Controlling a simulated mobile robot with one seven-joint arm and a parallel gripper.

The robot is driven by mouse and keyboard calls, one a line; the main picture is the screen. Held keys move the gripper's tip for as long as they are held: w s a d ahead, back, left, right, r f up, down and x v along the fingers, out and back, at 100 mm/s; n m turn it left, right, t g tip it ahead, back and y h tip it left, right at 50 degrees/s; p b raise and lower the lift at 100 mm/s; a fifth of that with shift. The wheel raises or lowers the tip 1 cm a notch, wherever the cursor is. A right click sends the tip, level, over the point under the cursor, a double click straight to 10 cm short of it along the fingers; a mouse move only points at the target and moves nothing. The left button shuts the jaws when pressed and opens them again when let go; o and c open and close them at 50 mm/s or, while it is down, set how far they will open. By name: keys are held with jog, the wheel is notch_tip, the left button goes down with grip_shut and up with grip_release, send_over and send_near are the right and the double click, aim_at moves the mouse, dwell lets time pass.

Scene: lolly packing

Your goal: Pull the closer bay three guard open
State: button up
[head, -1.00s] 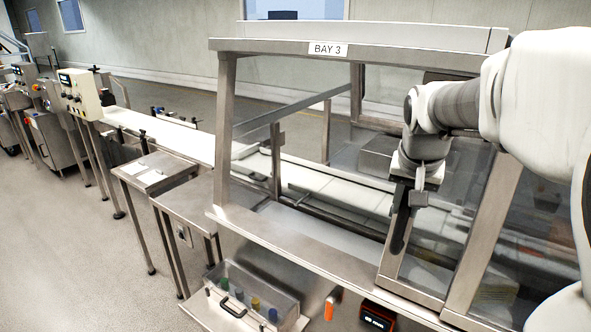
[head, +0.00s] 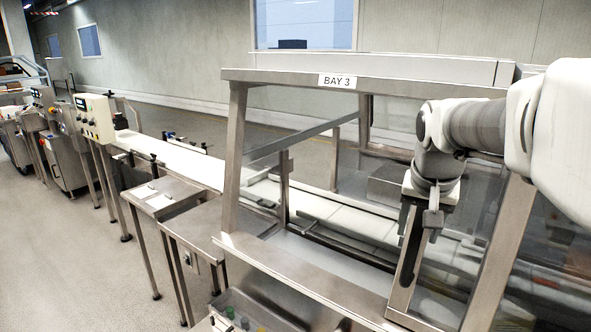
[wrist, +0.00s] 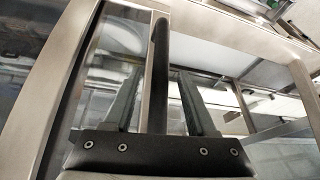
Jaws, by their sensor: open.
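The bay three guard is a clear sliding panel in a steel frame (head: 399,303), at the right part of the bay. A long dark upright handle (head: 408,262) is fixed on its left stile. It also shows in the wrist view (wrist: 159,55). My gripper (head: 420,225) points down at the handle's upper part. In the wrist view, my gripper's two fingers (wrist: 160,82) are apart, one on each side of the handle, with gaps visible. To the guard's left the bay front looks open, and the white conveyor (head: 345,213) shows inside.
The bay's steel frame (head: 232,150) bears the BAY 3 sign (head: 337,81). Steel side tables (head: 165,200) stand at its left. A tray with small coloured items (head: 235,318) sits low in front. Clear floor (head: 70,270) lies at the left.

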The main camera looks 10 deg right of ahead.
jog(key=p+v, duration=0.1)
jog(key=v, duration=1.3)
jog(key=shift+r, duration=0.25)
jog(key=s+a+f+n+y, duration=0.1)
jog(key=s+a+f+n, duration=0.2)
jog(key=s+a+f, duration=0.2)
jog(key=s+a+f+n+t+y, duration=0.1)
jog(key=s+a+f+n, duration=0.2)
jog(key=s+a+f, duration=0.2)
notch_tip(320, 180, down, 6)
jog(key=a, duration=0.3)
jog(key=shift+s+f+n+t, duration=0.15)
jog(key=shift+s+n+t, duration=0.15)
jog(key=shift+s+n, duration=0.1)
jog(key=shift+c, duration=0.2)
jog(key=shift+c, duration=0.4)
jog(key=shift+a, duration=0.15)
